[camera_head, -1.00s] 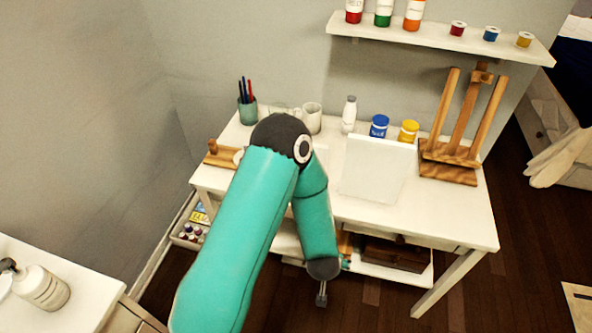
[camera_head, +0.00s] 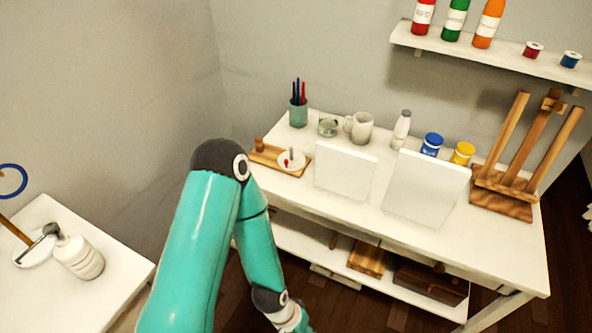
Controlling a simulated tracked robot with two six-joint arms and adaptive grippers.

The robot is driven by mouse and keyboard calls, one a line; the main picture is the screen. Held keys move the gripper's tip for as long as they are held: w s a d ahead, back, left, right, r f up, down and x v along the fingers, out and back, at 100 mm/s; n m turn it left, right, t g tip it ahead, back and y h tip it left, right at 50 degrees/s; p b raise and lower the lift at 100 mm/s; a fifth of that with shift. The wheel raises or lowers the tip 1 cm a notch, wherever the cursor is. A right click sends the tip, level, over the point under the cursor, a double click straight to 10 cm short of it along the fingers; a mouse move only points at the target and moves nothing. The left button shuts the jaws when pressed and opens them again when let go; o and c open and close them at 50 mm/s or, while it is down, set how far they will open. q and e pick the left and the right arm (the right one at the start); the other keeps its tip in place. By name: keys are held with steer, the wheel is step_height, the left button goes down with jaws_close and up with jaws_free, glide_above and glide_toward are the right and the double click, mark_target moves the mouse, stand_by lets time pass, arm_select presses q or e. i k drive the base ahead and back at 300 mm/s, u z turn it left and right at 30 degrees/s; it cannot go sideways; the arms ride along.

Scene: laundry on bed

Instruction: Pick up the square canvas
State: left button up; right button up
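Two blank white canvases stand on the white desk, leaning slightly back. The left canvas (camera_head: 345,172) is smaller; the right canvas (camera_head: 425,188) is larger and partly in front of the blue and yellow jars. Both look roughly square at this angle, so I cannot tell for certain which is the square one. My teal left arm comes up from the bottom edge and bends down in front of the desk. Its wrist is cut off by the bottom edge, so the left gripper is out of view. My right gripper does not show.
On the desk (camera_head: 520,235) stand a wooden easel (camera_head: 505,190), a mug (camera_head: 359,128), a pen cup (camera_head: 298,113), a white bottle (camera_head: 401,130) and a wooden tray (camera_head: 268,154). A shelf (camera_head: 480,56) of paints hangs above. A side table (camera_head: 40,225) is at left.

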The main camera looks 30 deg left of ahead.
mark_target(342, 171)
steer(key=z, duration=1.05)
steer(key=i, duration=0.15)
steer(key=u, duration=2.5)
steer(key=i, duration=0.2)
steer(key=u, duration=0.8)
steer(key=k, duration=1.25)
steer(key=z, duration=0.85)
steer(key=i, duration=1.25)
steer(key=z, duration=1.65)
